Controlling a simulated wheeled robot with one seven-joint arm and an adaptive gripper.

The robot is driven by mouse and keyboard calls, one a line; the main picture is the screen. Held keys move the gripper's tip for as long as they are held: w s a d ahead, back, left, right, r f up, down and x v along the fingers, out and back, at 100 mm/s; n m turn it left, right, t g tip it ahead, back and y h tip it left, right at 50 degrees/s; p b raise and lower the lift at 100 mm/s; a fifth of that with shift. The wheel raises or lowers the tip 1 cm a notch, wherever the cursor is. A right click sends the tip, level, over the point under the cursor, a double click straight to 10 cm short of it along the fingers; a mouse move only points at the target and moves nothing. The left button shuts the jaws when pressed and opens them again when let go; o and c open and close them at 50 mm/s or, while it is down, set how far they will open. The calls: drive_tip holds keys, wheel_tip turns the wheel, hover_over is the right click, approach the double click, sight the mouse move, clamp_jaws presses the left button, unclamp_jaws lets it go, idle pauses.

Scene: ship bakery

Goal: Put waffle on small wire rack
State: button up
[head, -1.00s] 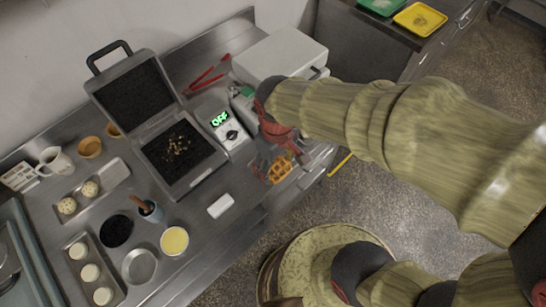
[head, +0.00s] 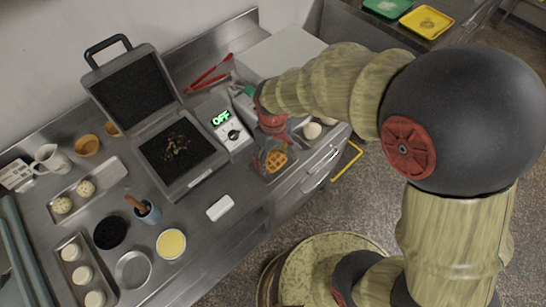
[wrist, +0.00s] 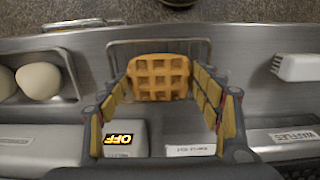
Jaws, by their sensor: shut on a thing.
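The waffle (head: 277,160) is golden brown with a square grid. In the wrist view the waffle (wrist: 159,77) stands between the two fingers of my gripper (wrist: 160,90), which is shut on it. In the head view my gripper (head: 270,143) points down at the right part of the counter. The small wire rack (wrist: 118,46) shows as a thin metal frame around and behind the waffle. The waffle is over the rack; I cannot tell whether it touches it. Most of the rack is hidden by the waffle and fingers.
The waffle iron (head: 172,150) stands open to the left, beside a control box (head: 233,133) reading OFF. Pale eggs (wrist: 40,80) lie beside the rack. A white block-like item (head: 220,208) lies near the counter's front edge. Cups, bowls and trays fill the counter's left.

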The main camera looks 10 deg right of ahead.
sight(274, 159)
drive_tip(key=shift+f, duration=0.1)
drive_tip(key=o, duration=1.1)
drive_tip(key=shift+o, duration=0.4)
wheel_tip(274, 159, up, 13)
drive_tip(key=p, duration=0.3)
drive_tip(key=s+d+r+m+t, duration=0.5)
drive_tip(key=s+d+r+m, duration=0.1)
drive_tip(key=s+d+r, duration=0.6)
drive_tip(key=shift+r+m+t, duration=0.3)
drive_tip(key=shift+r+m, duration=0.1)
drive_tip(key=shift+r, duration=0.45)
